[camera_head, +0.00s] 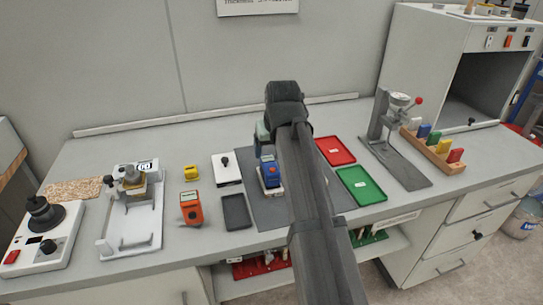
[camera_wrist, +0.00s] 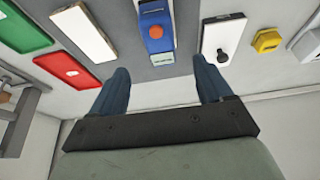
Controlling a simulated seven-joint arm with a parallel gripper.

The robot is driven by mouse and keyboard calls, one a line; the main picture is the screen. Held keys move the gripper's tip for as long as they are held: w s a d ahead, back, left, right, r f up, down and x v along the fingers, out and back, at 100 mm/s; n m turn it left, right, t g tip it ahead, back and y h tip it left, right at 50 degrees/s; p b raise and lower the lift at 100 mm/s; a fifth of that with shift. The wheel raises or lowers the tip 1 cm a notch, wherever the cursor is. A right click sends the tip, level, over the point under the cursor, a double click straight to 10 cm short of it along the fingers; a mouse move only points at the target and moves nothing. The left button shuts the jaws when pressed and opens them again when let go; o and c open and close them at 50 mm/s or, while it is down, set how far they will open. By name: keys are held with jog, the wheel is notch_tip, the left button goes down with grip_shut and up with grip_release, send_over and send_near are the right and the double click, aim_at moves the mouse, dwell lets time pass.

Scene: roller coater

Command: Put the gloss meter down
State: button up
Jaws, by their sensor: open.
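A blue instrument with an orange-red button, which looks like the gloss meter (camera_head: 270,172), rests on the grey mat (camera_head: 252,212) near the middle of the bench. In the wrist view the blue instrument (camera_wrist: 152,22) lies ahead, roughly centred between my fingers. My gripper (camera_wrist: 160,70) is open, with a blue finger on each side and nothing held between them. In the head view my gripper (camera_head: 262,133) is just behind the instrument, partly hidden by my dark arm. I cannot tell the exact height of the fingertips above the mat.
A white panel (camera_wrist: 82,32) lies on the mat to one side. A white block with a black knob (camera_head: 228,168), a dark tray (camera_head: 236,212) and an orange device (camera_head: 190,208) stand left. Red (camera_head: 335,151) and green (camera_head: 361,185) trays lie right. The wall is close behind.

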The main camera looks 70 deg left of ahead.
jog(key=shift+v, duration=0.9)
